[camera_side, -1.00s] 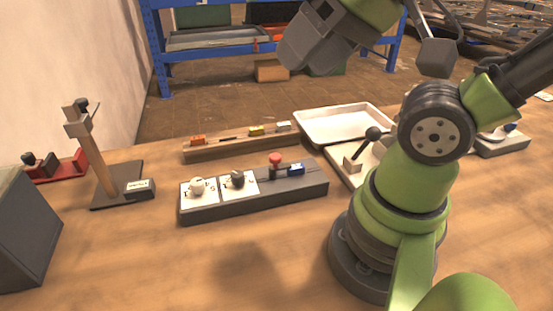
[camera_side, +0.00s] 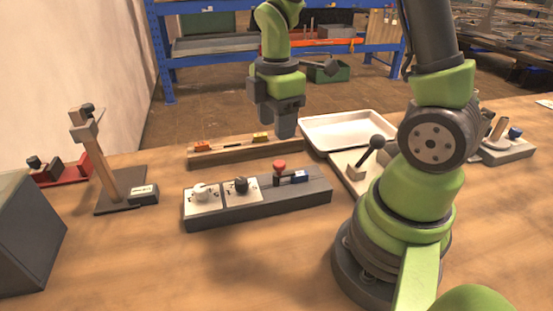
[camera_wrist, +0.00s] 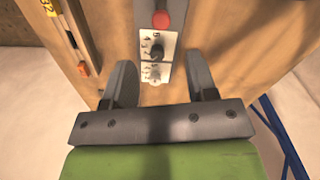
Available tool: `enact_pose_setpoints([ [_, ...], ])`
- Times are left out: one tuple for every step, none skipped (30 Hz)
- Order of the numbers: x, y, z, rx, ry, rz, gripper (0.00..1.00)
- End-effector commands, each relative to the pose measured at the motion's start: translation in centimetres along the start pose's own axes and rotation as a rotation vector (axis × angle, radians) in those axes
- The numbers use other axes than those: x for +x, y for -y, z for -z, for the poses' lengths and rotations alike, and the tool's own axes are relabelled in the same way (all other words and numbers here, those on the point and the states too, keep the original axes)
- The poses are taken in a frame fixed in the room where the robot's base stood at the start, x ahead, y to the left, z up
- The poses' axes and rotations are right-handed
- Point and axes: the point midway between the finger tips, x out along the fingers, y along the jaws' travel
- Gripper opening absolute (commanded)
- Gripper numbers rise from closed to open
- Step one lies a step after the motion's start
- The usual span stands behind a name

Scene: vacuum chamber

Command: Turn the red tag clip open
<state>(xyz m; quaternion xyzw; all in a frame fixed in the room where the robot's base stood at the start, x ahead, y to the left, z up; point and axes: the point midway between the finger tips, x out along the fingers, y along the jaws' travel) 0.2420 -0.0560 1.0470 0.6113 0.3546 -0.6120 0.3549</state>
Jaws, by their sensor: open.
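The red tag clip (camera_side: 202,147) sits at the left end of a low wooden rail (camera_side: 230,156) in the side view. A yellow clip (camera_side: 260,136) sits farther right on the rail. In the wrist view an orange-red clip (camera_wrist: 83,69) and a yellow clip (camera_wrist: 50,8) show on the rail at the left. My gripper (camera_side: 274,122) is above the right part of the rail, pointing down and apart from the red clip. In the wrist view its two fingers (camera_wrist: 158,70) are spread with nothing held between them. The gripper hides the rail's right end in the side view.
A dark panel (camera_side: 312,196) with a white knob (camera_side: 201,191), a black knob (camera_side: 241,184) and a red-topped lever (camera_side: 280,166) stands in front of the rail. A white tray (camera_side: 318,128) and a black-ball lever (camera_side: 376,142) are to the right. A wooden post (camera_side: 101,170) stands left.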

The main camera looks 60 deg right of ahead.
Motion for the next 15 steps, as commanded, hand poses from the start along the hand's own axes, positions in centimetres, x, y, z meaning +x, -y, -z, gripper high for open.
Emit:
enact_pose_setpoints([
  [0.8, 0.1, 0.0, 0.000, 0.002, 0.006, 0.52],
  [1.2, 0.1, 0.0, 0.000, 0.002, 0.007, 0.52],
  [1.9, 0.2, 0.0, 0.002, 0.002, 0.008, 0.52],
  [2.5, 0.2, 0.0, 0.002, 0.002, 0.008, 0.52],
  [3.1, 0.2, 0.0, 0.001, 0.002, 0.008, 0.52],
  [4.0, 0.2, 0.0, 0.002, 0.002, 0.009, 0.52],
  [4.5, 0.2, 0.0, 0.003, 0.002, 0.009, 0.52],
  [5.0, 0.2, 0.0, 0.002, 0.002, 0.007, 0.52],
  [5.7, 0.2, 0.0, 0.002, 0.001, 0.007, 0.52],
  [6.2, 0.2, 0.0, 0.003, 0.001, 0.006, 0.52],
  [6.6, 0.2, 0.0, 0.004, 0.001, 0.006, 0.52],
  [7.2, 0.1, 0.0, 0.003, 0.001, 0.005, 0.52],
  [7.5, 0.1, 0.0, 0.003, 0.001, 0.005, 0.52],
  [7.8, 0.1, 0.0, 0.003, 0.001, 0.004, 0.52],
  [8.1, 0.1, 0.0, 0.004, 0.000, 0.003, 0.52],
])
